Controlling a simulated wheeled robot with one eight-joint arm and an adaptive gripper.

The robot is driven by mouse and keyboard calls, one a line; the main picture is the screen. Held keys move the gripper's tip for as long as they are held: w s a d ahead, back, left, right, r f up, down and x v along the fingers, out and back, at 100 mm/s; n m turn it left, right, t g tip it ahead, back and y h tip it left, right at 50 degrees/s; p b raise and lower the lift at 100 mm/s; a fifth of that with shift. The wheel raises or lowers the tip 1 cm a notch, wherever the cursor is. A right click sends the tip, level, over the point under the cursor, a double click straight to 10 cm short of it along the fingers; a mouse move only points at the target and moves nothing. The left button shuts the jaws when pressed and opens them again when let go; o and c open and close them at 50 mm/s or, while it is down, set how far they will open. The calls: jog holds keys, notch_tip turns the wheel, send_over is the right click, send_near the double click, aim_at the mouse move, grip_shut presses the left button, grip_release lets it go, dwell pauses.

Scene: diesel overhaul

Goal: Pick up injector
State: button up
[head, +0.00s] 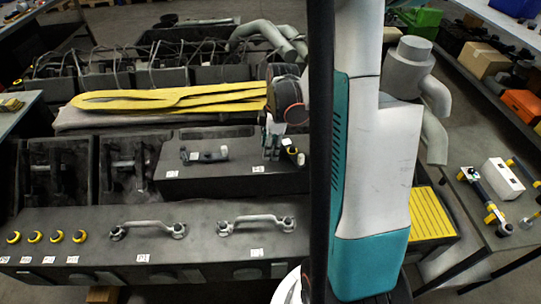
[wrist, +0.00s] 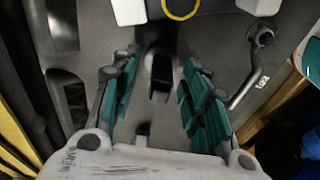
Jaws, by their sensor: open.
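My gripper (head: 272,138) points down over the right end of the raised dark block (head: 225,178); my arm hides much of that area. In the wrist view my gripper (wrist: 158,85) is open, with a teal-padded finger on each side. A dark narrow part with a paler rounded top (wrist: 160,75), possibly the injector, shows between the fingers; I cannot tell if they touch it. A small dark part with a yellow band (head: 291,150) is beside the gripper in the head view. A dark and pale fitting (head: 205,155) lies left on the same block.
Two metal link-like parts (head: 148,229) (head: 256,223) and several yellow-ringed pieces (head: 57,236) lie on the front ledge. Yellow flat strips (head: 165,98) lie behind the block. A side table at right holds a white box (head: 503,178) and a yellow-ended tool (head: 484,193).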

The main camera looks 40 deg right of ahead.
grip_shut()
jog(key=shift+r, duration=0.1)
notch_tip(320, 180, up, 25)
jog(key=p, duration=0.5)
jog(key=shift+f, duration=0.2)
dwell(1.1)
